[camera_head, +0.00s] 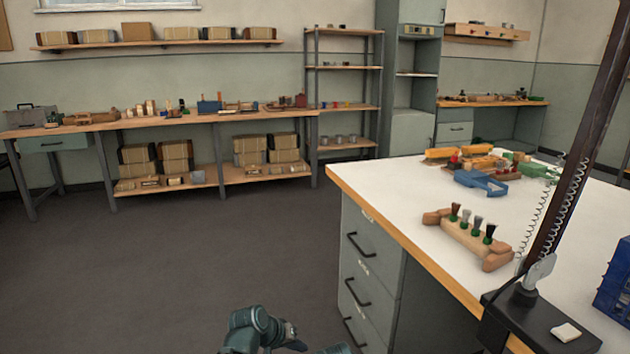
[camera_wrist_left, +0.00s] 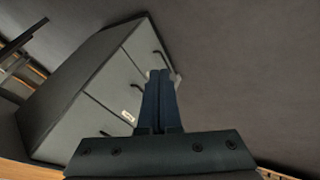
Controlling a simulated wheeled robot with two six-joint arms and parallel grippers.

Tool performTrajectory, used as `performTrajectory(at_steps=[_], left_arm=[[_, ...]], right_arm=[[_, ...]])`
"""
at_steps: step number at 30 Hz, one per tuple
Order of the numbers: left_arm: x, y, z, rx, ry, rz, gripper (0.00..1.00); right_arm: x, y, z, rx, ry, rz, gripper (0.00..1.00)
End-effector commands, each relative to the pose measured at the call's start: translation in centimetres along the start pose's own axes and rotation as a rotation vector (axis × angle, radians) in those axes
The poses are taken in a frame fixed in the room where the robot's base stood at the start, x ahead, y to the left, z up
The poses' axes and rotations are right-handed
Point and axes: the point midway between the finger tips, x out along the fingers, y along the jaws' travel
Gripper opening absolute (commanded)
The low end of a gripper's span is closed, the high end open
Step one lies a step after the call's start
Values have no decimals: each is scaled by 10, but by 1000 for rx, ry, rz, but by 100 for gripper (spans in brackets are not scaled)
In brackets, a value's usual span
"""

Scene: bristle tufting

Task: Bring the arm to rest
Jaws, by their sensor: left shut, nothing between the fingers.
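My left gripper (camera_wrist_left: 163,80) shows in the left wrist view with its two dark fingers pressed together and nothing between them. It points toward the grey drawer cabinet and the dark floor. In the head view part of my left arm shows at the bottom edge, low in front of the cabinet and over the floor, apart from the table. My right gripper is in neither view.
A white-topped workbench (camera_head: 390,185) stands at the right on a grey drawer cabinet (camera_head: 370,255). On it are a wooden holder (camera_head: 468,238) with several bristle tufts, a blue tray (camera_head: 480,183) and a dark post (camera_head: 575,150). Open floor (camera_head: 180,260) lies left.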

Motion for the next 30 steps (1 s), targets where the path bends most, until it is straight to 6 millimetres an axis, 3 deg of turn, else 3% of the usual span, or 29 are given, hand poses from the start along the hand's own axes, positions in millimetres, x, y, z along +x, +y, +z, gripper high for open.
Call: performTrajectory(at_steps=[1,3,15,18,30], left_arm=[[-9,-19,22,17,-49,-65,0],[-19,-42,43,36,-110,-145,0],[-81,-130,127,52,-364,-488,0],[-75,-105,131,114,-393,-481,0],[-69,-35,168,324,-508,-499,0]], right_arm=[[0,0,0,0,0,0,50],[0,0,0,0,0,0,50],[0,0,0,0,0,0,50],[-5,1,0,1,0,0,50],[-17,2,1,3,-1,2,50]])
